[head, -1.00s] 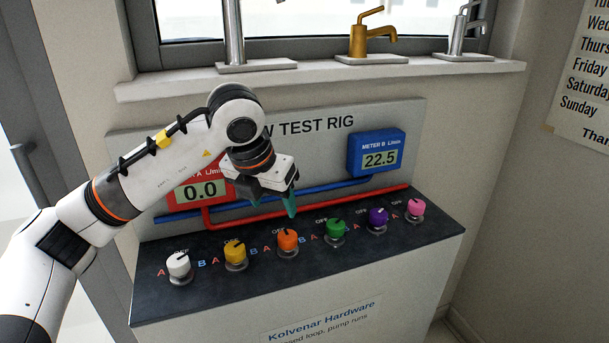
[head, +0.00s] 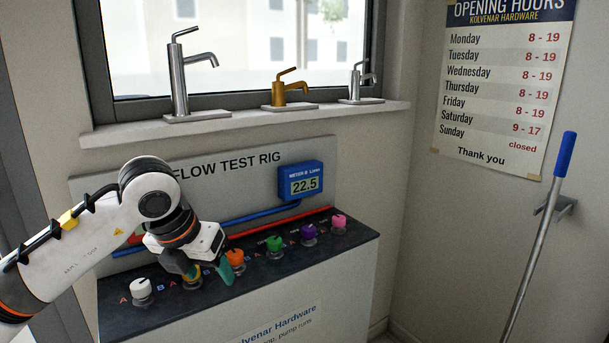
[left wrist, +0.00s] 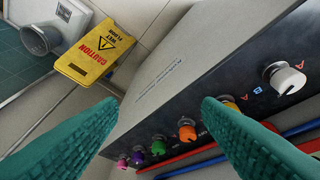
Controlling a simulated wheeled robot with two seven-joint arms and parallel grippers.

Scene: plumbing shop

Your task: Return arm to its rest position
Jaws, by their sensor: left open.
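My left gripper (head: 208,274) is open and empty, with teal fingers, over the left part of the flow test rig (head: 345,268). In the head view it partly covers the yellow knob (head: 192,279) and sits just left of the orange knob (head: 236,258). The white knob (head: 141,288) is left of the gripper; the green (head: 274,244), purple (head: 308,231) and pink (head: 339,221) knobs are right. Meter B (head: 302,182) reads 22.5. Meter A is hidden behind my arm.
Steel and brass taps (head: 281,94) stand on the window sill (head: 240,122). A blue-handled pole (head: 537,240) is at the right wall. The left wrist view shows a yellow caution sign (left wrist: 92,55) and a grey pipe piece (left wrist: 38,40). Space right of the rig looks clear.

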